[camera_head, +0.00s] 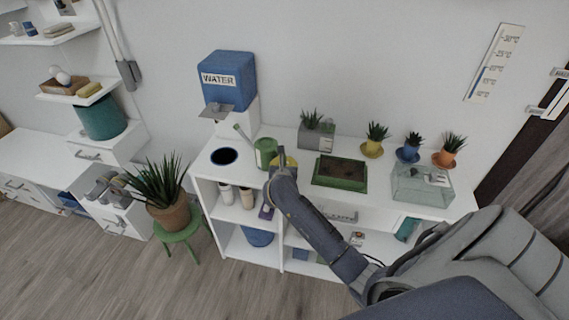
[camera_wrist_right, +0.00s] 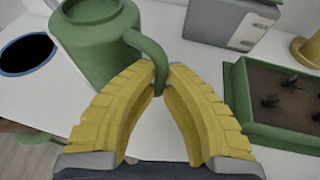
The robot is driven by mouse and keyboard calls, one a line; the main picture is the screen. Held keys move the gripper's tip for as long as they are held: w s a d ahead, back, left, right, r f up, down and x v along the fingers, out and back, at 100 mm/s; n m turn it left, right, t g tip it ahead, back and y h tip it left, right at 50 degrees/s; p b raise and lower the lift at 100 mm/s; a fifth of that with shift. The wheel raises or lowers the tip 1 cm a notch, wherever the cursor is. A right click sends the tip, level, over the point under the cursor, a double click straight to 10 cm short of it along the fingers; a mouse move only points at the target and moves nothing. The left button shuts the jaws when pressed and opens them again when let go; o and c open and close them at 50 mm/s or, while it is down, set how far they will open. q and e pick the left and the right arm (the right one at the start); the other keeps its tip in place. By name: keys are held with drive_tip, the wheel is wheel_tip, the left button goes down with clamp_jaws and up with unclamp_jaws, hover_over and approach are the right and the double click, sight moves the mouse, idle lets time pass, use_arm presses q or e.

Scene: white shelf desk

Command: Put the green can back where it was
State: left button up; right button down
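The green can (camera_head: 264,150) is a watering can with a spout pointing up and left. It is upright over the white desk top, between the dark round opening and the green planter; I cannot tell whether its base touches the top. My right gripper (camera_head: 282,162), with yellow fingers, is at the can's right side and hides part of it. In the right wrist view the can (camera_wrist_right: 95,40) is at the upper left. Its curved handle passes between the fingertips of my right gripper (camera_wrist_right: 162,72), which are closed on it. My left gripper is not in view.
A blue water dispenser (camera_head: 228,80) stands behind left, and the dark round opening (camera_head: 224,156) is left of the can. A green planter (camera_head: 341,172), grey box (camera_head: 317,134), several small potted plants and a glass case (camera_head: 422,186) are on the right. A potted plant (camera_head: 168,212) stands on a stool left.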

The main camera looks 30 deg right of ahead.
drive_tip(key=shift+f, duration=0.1)
drive_tip(key=c, duration=1.6)
unclamp_jaws()
